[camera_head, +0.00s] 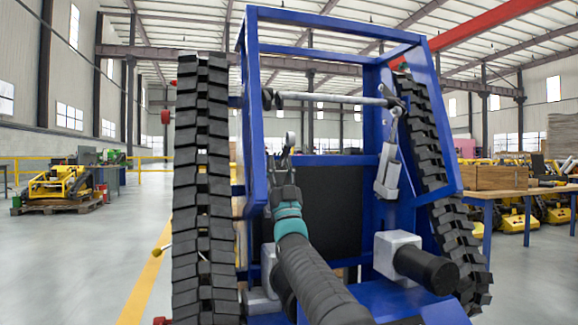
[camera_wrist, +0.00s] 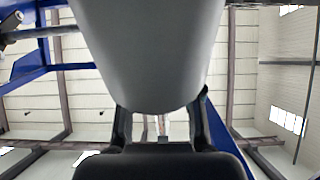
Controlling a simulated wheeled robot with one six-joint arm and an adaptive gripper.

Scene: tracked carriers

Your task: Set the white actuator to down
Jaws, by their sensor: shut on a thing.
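A blue-framed tracked carrier (camera_head: 251,120) stands in front of me. My gripper (camera_head: 284,172) is raised at the inner left side of the frame, below the crossbar. In the wrist view my gripper (camera_wrist: 160,125) is shut on the white actuator (camera_wrist: 150,60), a pale grey-white rounded body that fills the upper middle. In the head view my gripper hides most of this actuator; a grey eye end (camera_head: 290,139) shows just above the fingers. A second pale actuator (camera_head: 388,172) hangs on the right inner side, clear of my gripper.
Black tracks stand on the left (camera_head: 201,180) and right (camera_head: 440,180). A grey crossbar (camera_head: 325,98) spans the frame above my gripper. A pale housing with a black motor (camera_head: 425,268) sits low right. Open floor (camera_head: 80,260) lies to the left.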

